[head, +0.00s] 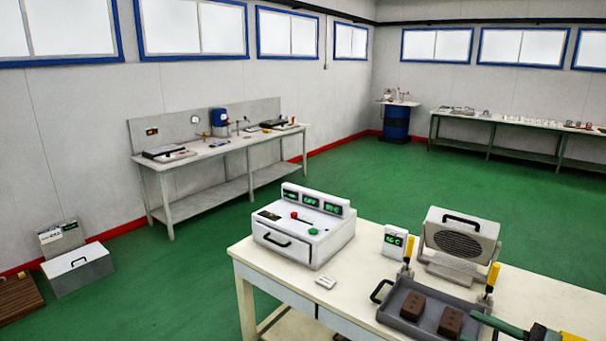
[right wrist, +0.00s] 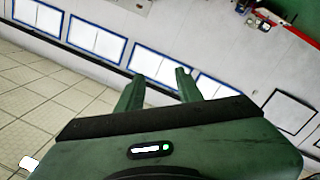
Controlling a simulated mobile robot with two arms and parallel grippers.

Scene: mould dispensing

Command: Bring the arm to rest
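My right gripper (head: 472,327) comes in at the bottom right of the head view, by the right end of the grey tray (head: 391,320). The right wrist view shows its two green fingers (right wrist: 158,82) spread apart with nothing between them. That camera looks at the wall, windows and tiled surface, tilted. Two brown blocks (head: 412,306) (head: 450,321) lie in the tray. I cannot tell how far the gripper is above the tray or table. My left gripper is not in view.
The cream table (head: 365,250) carries a white box with displays (head: 304,228), a grey fan heater (head: 459,240), a small display (head: 395,241) and yellow-topped posts (head: 493,275). Benches (head: 220,148) (head: 510,122) and a blue drum (head: 396,123) stand along the walls. Green floor between is clear.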

